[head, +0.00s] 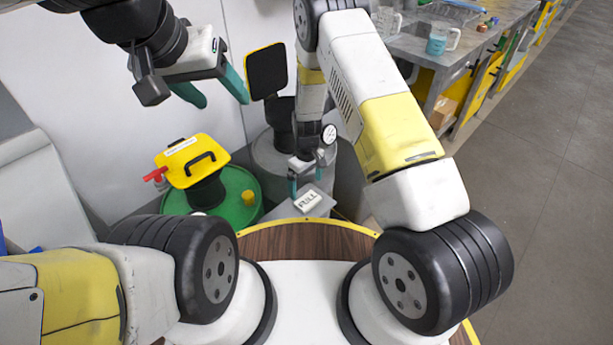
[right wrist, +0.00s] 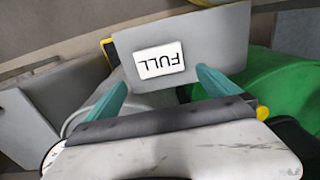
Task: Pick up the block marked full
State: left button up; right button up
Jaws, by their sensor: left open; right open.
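The white block marked FULL (head: 308,200) lies on a flat grey surface (head: 322,212) beyond the wooden board in the head view. In the right wrist view the block (right wrist: 160,61) shows its lettering upside down, on the grey surface (right wrist: 222,30). My right gripper (head: 306,184) is open, with its teal fingers pointing at the block. In the right wrist view the gripper (right wrist: 160,80) has one finger toward each side of the block, and the block appears just beyond the tips. My left gripper (head: 221,92) is open and empty, raised at the upper left.
A green drum (head: 236,212) with a yellow agitator unit (head: 192,160) and red handle stands left of the block. A grey drum (head: 272,165) stands behind, with a black-and-yellow panel (head: 266,70) above. A workbench (head: 425,55) holding a blue mug (head: 437,42) is at the upper right.

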aim_at(308, 200)
jog(key=f, duration=0.3)
jog(key=s+f, duration=0.1)
jog(key=f, duration=0.1)
jog(key=shift+d+f, duration=0.35)
jog(key=shift+f, duration=0.5)
jog(key=c, duration=1.3)
